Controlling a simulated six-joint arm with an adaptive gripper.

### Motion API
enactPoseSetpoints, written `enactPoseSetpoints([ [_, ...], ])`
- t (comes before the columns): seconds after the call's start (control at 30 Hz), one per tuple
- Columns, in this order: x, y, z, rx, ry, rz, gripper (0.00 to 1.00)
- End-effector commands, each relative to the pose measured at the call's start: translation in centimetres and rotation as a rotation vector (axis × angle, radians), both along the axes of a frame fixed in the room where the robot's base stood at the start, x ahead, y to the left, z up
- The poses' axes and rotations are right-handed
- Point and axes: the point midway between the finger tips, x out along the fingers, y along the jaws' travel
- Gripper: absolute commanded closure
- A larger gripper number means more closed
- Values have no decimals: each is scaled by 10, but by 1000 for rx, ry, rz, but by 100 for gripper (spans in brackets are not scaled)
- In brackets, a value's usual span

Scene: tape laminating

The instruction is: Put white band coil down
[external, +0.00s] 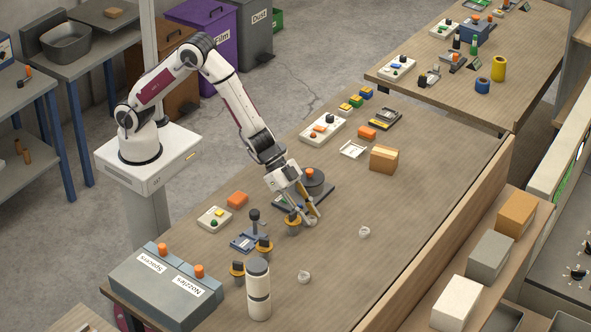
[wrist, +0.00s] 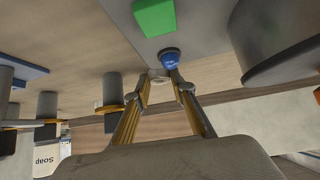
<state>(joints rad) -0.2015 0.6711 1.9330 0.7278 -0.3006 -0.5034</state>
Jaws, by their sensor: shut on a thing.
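My gripper (external: 308,216) is low over the wooden table, beside the dark round-topped device (external: 313,182), with its fingers pointing down. It is shut on a small whitish coil, mostly hidden by the fingertips. In the wrist view, my gripper (wrist: 162,84) has its two yellow-sided fingers converging on a pale band (wrist: 157,73). Whether the coil touches the table is hard to tell. Two other white band coils lie apart on the table, one to the right (external: 364,232) and one nearer the front (external: 304,277).
Yellow-collared posts (external: 237,269) and a white cylinder (external: 259,290) stand at the front left. A cardboard box (external: 384,159) and a white tray (external: 353,150) sit farther back. A wooden ledge (external: 440,235) borders the right. The table's right middle is mostly clear.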

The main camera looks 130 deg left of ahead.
Motion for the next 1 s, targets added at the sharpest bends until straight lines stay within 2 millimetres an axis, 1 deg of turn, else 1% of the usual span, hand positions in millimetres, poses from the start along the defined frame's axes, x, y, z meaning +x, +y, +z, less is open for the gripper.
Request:
enactPoseSetpoints([
  [0.17, 1, 0, 8, 0, -2, -1, 86],
  [0.67, 1, 0, 49, 2, -3, -1, 86],
  [1.0, 0, 0, 71, 2, -1, -1, 86],
])
